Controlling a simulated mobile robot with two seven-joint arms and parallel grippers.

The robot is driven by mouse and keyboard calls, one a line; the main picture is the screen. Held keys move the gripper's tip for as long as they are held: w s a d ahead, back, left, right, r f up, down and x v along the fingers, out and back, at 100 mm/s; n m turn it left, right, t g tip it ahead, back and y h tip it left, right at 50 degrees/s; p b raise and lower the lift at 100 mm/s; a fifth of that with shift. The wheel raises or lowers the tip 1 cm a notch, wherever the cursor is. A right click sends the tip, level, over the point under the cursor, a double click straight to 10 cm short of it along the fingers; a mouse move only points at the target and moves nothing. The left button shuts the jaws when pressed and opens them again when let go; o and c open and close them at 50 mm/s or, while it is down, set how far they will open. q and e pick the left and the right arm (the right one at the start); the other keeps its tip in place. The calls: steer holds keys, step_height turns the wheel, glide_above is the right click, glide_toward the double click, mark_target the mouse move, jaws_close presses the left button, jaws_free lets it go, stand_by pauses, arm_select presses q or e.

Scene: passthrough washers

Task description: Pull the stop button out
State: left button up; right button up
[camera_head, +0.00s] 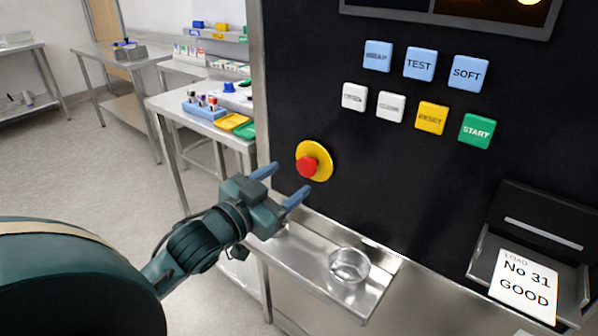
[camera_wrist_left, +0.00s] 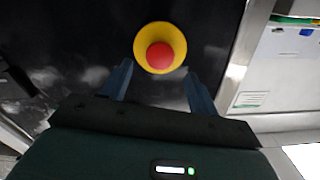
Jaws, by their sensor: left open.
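The stop button is a red knob (camera_head: 307,166) on a round yellow plate (camera_head: 321,152), set in the black front panel of the machine. In the left wrist view the red knob (camera_wrist_left: 160,56) and its yellow ring (camera_wrist_left: 160,29) show above and between my fingertips. My left gripper (camera_head: 281,184) is open and empty, its two blue fingers pointing at the button from the lower left. The fingertips (camera_wrist_left: 158,75) appear short of the knob and not around it. My right gripper is in neither view.
Several labelled buttons, including a green START button (camera_head: 477,130), sit up and right. A card reading GOOD (camera_head: 524,284) rests at lower right. Steel tables stand behind left.

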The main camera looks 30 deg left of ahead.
mark_target(303, 169)
arm_select(q)
steer(key=shift+w+d, duration=0.2)
steer(key=shift+w, duration=2.2)
steer(key=shift+c, duration=0.2)
